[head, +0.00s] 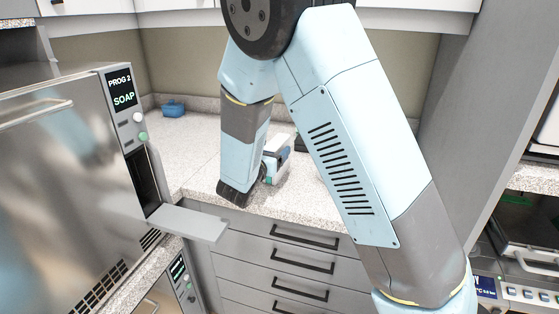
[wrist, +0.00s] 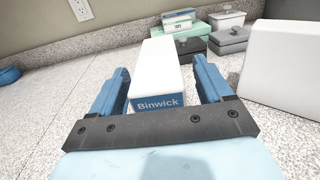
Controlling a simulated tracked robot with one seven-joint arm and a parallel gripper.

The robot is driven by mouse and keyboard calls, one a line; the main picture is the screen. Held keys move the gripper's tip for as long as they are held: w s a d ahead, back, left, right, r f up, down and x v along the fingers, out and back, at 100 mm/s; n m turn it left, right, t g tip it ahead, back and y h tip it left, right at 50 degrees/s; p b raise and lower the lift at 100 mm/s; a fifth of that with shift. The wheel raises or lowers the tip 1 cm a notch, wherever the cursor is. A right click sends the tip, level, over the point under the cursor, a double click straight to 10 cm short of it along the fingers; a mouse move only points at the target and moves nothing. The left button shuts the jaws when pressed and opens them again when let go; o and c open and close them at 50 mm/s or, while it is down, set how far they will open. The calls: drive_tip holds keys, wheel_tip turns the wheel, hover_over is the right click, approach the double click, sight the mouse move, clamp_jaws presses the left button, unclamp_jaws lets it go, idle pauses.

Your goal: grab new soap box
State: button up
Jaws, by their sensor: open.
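A white box with a blue band reading "Binwick" (wrist: 155,75), seemingly the soap box, stands on the speckled counter. In the wrist view it lies between the two blue fingers of my gripper (wrist: 161,72). The fingers are open, one on each side of the box, with a visible gap at the left finger; I cannot tell whether the right one touches. In the head view, the white and blue box (head: 276,158) is partly hidden by my arm. My gripper (head: 262,176) is low over the counter beside it. An autoclave (head: 62,160) displays "PROG 2 SOAP", with a small flap (head: 190,222) out.
A blue container (head: 173,107) sits at the counter's back left. Green (wrist: 184,30) and grey boxes (wrist: 229,40) and a small white tub (wrist: 228,21) stand behind the box. A large white object (wrist: 282,62) stands at right. Drawers (head: 290,262) lie below the counter edge.

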drive_tip(key=shift+x, duration=0.75)
drive_tip(key=c, duration=1.3)
